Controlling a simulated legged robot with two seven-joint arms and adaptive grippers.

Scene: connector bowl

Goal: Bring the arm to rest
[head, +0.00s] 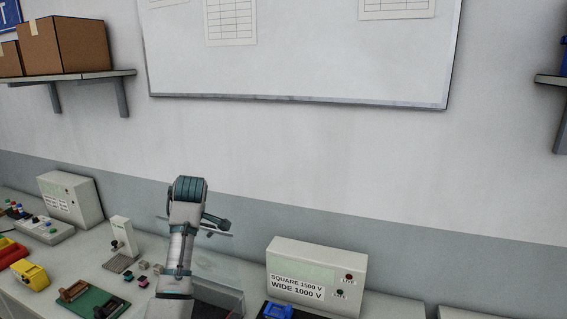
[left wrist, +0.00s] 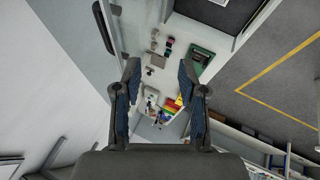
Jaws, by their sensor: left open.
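My left arm (head: 180,245) rises from the bottom of the head view, left of the middle, above the bench. Its gripper fingers cannot be made out clearly there. In the left wrist view my left gripper (left wrist: 159,72) is open, its two dark fingers with blue pads standing apart. Nothing is between the fingers; the bench and its small items show well beyond them. My right gripper is in neither view.
A grey box labelled "SQUARE 1500 V, WIDE 1000 V" (head: 312,272) stands right of my arm. A clear panel (head: 222,262) is close behind the arm. A green board (head: 90,303), yellow block (head: 32,275) and white stand (head: 122,238) are left. Open space lies above.

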